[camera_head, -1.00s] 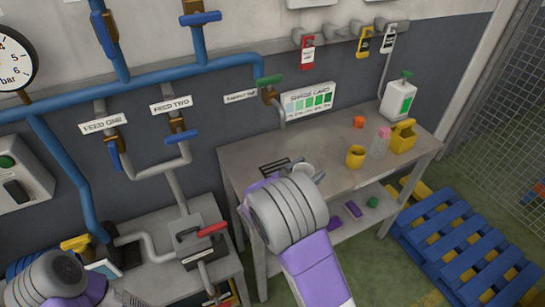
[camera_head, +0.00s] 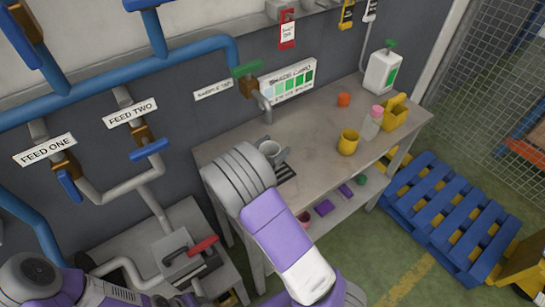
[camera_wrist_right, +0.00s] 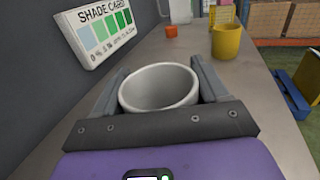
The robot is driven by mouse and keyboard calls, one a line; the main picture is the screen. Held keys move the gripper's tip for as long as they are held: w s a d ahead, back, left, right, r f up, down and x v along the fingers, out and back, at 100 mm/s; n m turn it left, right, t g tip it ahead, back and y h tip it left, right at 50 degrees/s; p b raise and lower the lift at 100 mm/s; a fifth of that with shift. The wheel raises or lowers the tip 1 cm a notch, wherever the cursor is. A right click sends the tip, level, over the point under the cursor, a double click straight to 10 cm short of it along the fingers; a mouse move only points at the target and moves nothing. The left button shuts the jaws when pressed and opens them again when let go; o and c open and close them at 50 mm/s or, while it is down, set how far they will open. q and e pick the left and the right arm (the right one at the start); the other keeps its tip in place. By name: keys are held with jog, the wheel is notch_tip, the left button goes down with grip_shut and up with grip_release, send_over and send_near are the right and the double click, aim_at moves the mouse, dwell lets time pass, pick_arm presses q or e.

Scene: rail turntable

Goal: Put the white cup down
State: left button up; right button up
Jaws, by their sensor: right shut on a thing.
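The white cup (camera_head: 272,152) is upright near the left end of the grey table (camera_head: 310,135), below the sample tap's spout (camera_head: 266,116) in the head view.
A shade card (camera_head: 287,82) is on the wall behind. A yellow cup (camera_head: 348,142), an orange block (camera_head: 344,100), a pink-topped bottle (camera_head: 372,124), a yellow holder (camera_head: 396,112) and a white dispenser (camera_head: 383,72) stand further right. The table between is clear.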

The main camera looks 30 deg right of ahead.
aim_at(275, 153)
jog(key=shift+f+b, duration=0.45)
jog(key=shift+f, duration=1.25)
jog(key=shift+f, duration=0.1)
jog(key=o, duration=1)
jog(key=shift+o, duration=0.2)
jog(key=shift+a, duration=0.2)
jog(key=p+v, duration=0.1)
jog(key=v, duration=1)
jog(key=shift+s+a, duration=0.1)
jog(key=shift+a, duration=0.2)
